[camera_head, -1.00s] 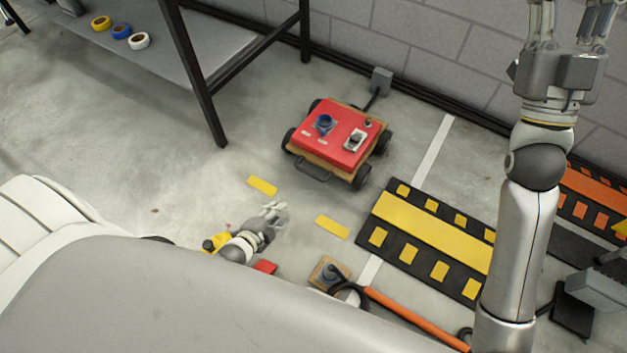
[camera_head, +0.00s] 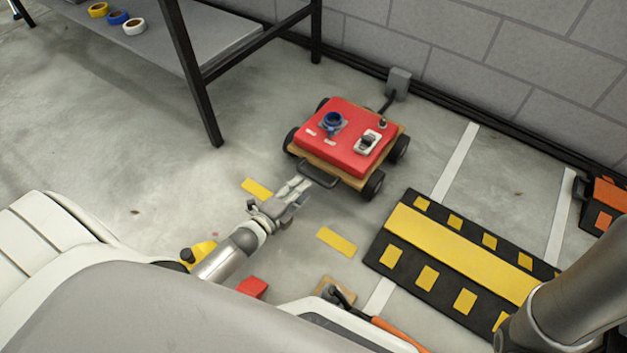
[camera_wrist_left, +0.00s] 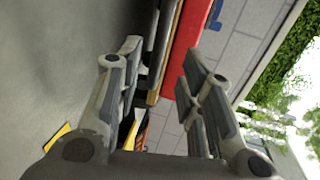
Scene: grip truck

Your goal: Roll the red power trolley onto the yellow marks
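The red power trolley (camera_head: 345,132) stands on its black wheels on the floor in the head view. It has a red top, a wooden base, a blue socket and a black front handle (camera_head: 318,174). Two yellow marks lie on the floor in front of it, a left one (camera_head: 257,188) and a right one (camera_head: 337,241). My left gripper (camera_head: 301,187) is at the handle, its fingers pointing at the trolley. In the left wrist view the fingers (camera_wrist_left: 160,62) are apart, with the trolley's red edge (camera_wrist_left: 184,32) beyond them. Contact with the handle cannot be told. My right gripper is out of view.
A black and yellow ramp (camera_head: 455,250) lies right of the marks. A shelf table (camera_head: 200,50) with tape rolls stands at the back left. A grey box (camera_head: 399,82) is by the wall, with a black cable near the trolley. Small red and yellow items lie near my body.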

